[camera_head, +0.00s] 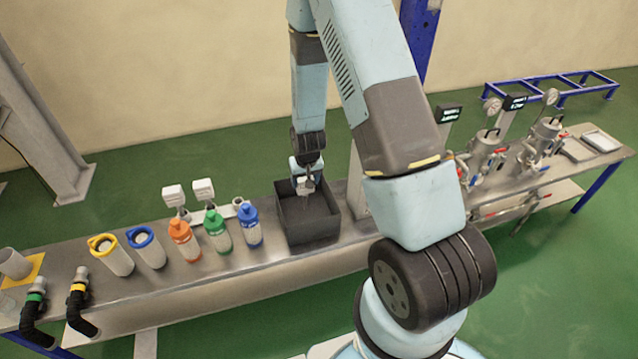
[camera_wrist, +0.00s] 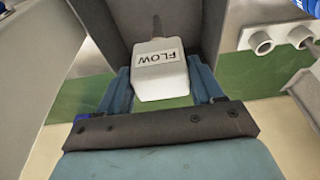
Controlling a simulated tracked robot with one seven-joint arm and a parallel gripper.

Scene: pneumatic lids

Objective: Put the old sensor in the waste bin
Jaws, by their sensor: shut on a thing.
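The old sensor (camera_wrist: 160,75) is a white block labelled FLOW, with a thin grey stem at its far end. In the wrist view my gripper (camera_wrist: 160,82) is shut on it, with one blue finger on each side. In the head view my gripper (camera_head: 304,186) is over the waste bin, a dark grey open box (camera_head: 312,227) on the bench. The sensor is small and partly hidden there. In the wrist view the bin's grey walls (camera_wrist: 216,30) lie beyond the sensor. I cannot tell how far below the rim the sensor is.
Left of the bin stand blue (camera_head: 249,226), green (camera_head: 217,231) and orange (camera_head: 184,240) bottles. Behind them, two white sensor-like boxes (camera_head: 202,190) stand near a bare pipe end (camera_head: 238,203). A grey post (camera_head: 356,185) rises right of the bin. Metal vessels (camera_head: 484,157) stand further right.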

